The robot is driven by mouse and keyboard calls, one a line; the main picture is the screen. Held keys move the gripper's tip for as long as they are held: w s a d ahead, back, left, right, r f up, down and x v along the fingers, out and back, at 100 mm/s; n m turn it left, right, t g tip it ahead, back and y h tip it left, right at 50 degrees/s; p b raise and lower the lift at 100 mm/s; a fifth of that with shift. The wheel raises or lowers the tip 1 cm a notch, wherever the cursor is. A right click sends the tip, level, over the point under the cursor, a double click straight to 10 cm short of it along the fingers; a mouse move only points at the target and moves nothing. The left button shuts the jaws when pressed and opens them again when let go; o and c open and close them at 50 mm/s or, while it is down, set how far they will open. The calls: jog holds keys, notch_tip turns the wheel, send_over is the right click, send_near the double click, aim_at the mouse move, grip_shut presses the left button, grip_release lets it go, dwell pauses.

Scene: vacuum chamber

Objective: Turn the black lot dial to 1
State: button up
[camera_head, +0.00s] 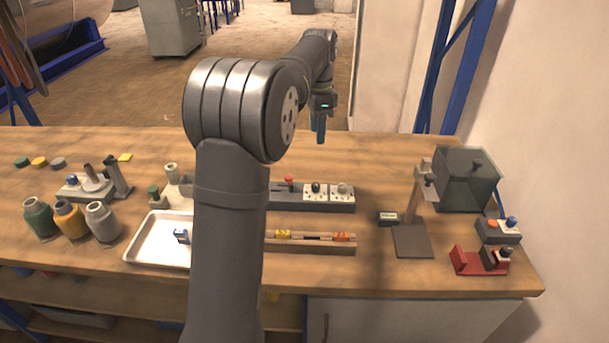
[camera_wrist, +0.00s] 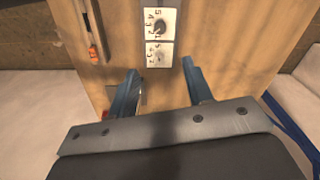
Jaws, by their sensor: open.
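The black lot dial (camera_head: 316,188) sits on a white numbered plate on a dark grey control box (camera_head: 290,202) at the middle of the bench. In the wrist view the black dial (camera_wrist: 160,27) is a dark knob beyond my fingertips, with digits beside it. I cannot tell which number it points at. A paler dial (camera_head: 342,188) on a like plate is to its right. My gripper (camera_head: 320,132) is raised behind the box, pointing down. In the wrist view my gripper (camera_wrist: 160,68) is open and empty, its blue fingers apart from the dials.
A red-topped lever (camera_head: 289,180) stands left of the black dial on the same box. A wooden rack (camera_head: 310,248) with coloured pieces lies in front. A stand (camera_head: 412,238) and a dark clear box (camera_head: 466,182) are right. A metal tray (camera_head: 150,240) and spools are left.

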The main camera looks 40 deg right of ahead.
aim_at(316, 184)
notch_tip(316, 184, down, 18)
jog(key=n, duration=0.3)
jog(key=shift+f+n, duration=0.25)
jog(key=shift+n, duration=0.15)
jog(key=c, duration=1)
